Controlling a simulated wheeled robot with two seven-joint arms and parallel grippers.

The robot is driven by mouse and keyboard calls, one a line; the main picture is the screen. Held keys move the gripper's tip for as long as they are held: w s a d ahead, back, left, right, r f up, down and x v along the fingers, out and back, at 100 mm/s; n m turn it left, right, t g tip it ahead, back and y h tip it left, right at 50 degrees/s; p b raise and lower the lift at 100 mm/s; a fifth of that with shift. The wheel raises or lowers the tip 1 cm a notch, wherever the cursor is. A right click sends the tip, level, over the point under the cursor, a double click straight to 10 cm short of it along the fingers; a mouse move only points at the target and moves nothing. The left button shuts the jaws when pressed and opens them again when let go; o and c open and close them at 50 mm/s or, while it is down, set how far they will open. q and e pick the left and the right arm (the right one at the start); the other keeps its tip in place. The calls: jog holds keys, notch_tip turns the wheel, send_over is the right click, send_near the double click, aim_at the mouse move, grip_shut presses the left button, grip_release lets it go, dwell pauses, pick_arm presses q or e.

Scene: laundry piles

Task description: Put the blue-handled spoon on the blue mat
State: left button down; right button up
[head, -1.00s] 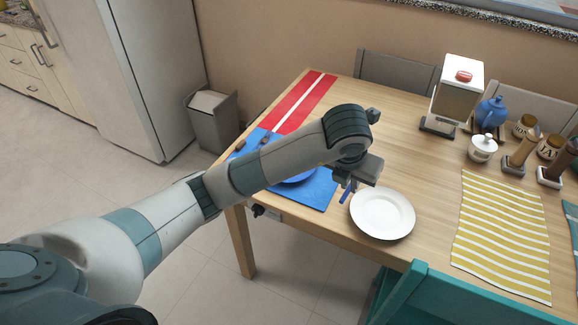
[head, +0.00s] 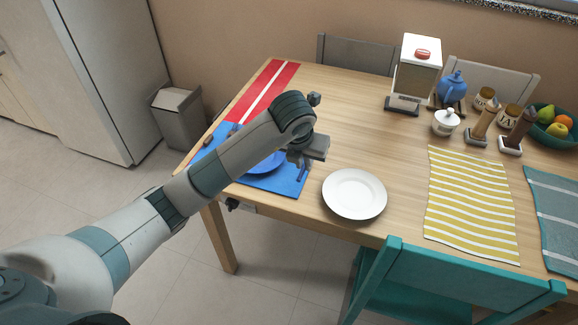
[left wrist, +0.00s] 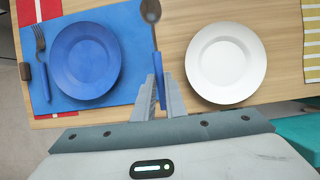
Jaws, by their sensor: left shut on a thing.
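The blue-handled spoon shows in the left wrist view, with its blue handle (left wrist: 161,82) between my fingers and its dark bowl (left wrist: 150,10) pointing away from me. My left gripper (left wrist: 161,100) is shut on the handle. In the head view this gripper (head: 304,163) hangs at the right edge of the blue mat (head: 287,186), with a bit of the blue handle below it. I cannot tell whether the spoon touches the mat. The mat also shows in the left wrist view (left wrist: 118,20) with a blue plate (left wrist: 85,60) on it. My right gripper is out of view.
A white plate (head: 354,194) lies close to the right of the spoon. A fork (left wrist: 41,60) and a brown-handled piece (left wrist: 26,70) lie left of the blue plate. A striped yellow mat (head: 468,205) and teal chair (head: 450,280) are farther right.

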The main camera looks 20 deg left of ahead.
pick_arm(q)
jog(key=w+a+f, duration=0.1)
jog(key=a, duration=0.1)
jog(key=w+a+f, duration=0.1)
jog(key=shift+w+a+f+p, duration=0.3)
jog(key=shift+a+p, duration=0.1)
jog(key=shift+w+a+f, duration=0.3)
jog(key=shift+a+f, duration=0.05)
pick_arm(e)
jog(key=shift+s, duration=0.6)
